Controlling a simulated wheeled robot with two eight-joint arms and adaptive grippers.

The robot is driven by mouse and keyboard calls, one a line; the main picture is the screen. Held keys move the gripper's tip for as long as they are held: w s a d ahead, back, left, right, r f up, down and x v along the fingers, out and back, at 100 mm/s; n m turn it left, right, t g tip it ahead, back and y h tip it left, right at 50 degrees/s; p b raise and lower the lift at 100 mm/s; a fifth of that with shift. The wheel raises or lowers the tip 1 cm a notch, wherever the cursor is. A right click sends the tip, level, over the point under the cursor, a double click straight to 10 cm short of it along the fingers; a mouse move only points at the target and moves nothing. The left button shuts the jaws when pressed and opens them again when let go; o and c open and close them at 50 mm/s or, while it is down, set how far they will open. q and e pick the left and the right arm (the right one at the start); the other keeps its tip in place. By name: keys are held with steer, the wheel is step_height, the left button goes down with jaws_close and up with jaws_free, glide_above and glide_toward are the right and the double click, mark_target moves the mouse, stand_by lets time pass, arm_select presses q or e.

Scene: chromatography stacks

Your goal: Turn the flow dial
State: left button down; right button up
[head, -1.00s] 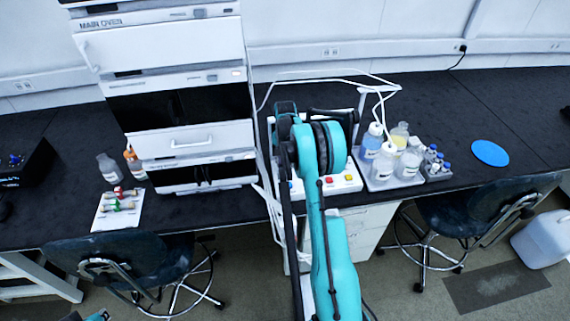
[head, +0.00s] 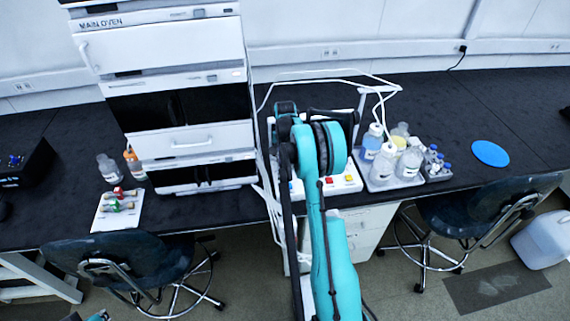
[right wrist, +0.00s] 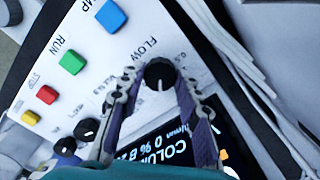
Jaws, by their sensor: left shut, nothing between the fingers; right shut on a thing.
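The flow dial (right wrist: 160,74) is a round black knob with a pale pointer line, beside the printed word FLOW on a white panel (right wrist: 150,22). In the right wrist view my right gripper (right wrist: 158,80) has its two fingers closed on the dial, one on each side. In the head view my right arm reaches over the panel (head: 345,182) and hides the dial and the right gripper. Only a small part of my left gripper (head: 92,316) shows at the bottom left edge, away from the panel; it is shut and empty.
Near the dial are a blue button (right wrist: 110,16), a green RUN button (right wrist: 72,62), other small knobs (right wrist: 86,130) and a dark display (right wrist: 175,143). A tall instrument stack (head: 170,105) stands left of the panel; a bottle tray (head: 378,186) stands right.

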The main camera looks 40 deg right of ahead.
mark_target(285, 166)
steer(key=o, duration=1.2)
steer(key=shift+c, duration=0.2)
steer(key=shift+r, duration=0.1)
step_height(285, 166, up, 12)
